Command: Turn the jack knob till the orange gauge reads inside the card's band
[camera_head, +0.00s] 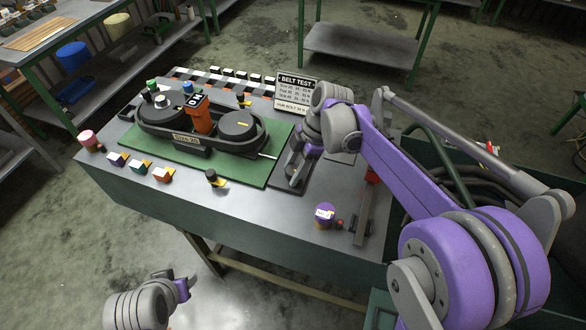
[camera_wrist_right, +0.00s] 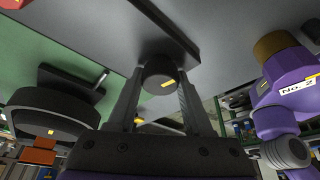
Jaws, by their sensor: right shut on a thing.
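My right gripper (camera_head: 297,180) is over the table, right of the green mat, and points down. In the right wrist view its two fingers (camera_wrist_right: 160,82) close on the sides of a dark round knob (camera_wrist_right: 159,72) with a yellow mark. The head view mostly hides this knob behind the gripper. The orange gauge (camera_head: 202,118) stands on the belt between two dark pulleys; its small display is too small to read surely. The "BELT TEST" card (camera_head: 296,92) stands behind, with its bands too small to read. My left gripper (camera_head: 183,285) hangs off the table's front, and its jaws are unclear.
The belt unit marked "Size 20" (camera_head: 187,137) sits on the green mat (camera_head: 262,172). A purple-topped jar (camera_head: 325,215) stands right of my right gripper. Several small coloured blocks (camera_head: 139,167) and a pink-topped piece (camera_head: 88,139) line the front left.

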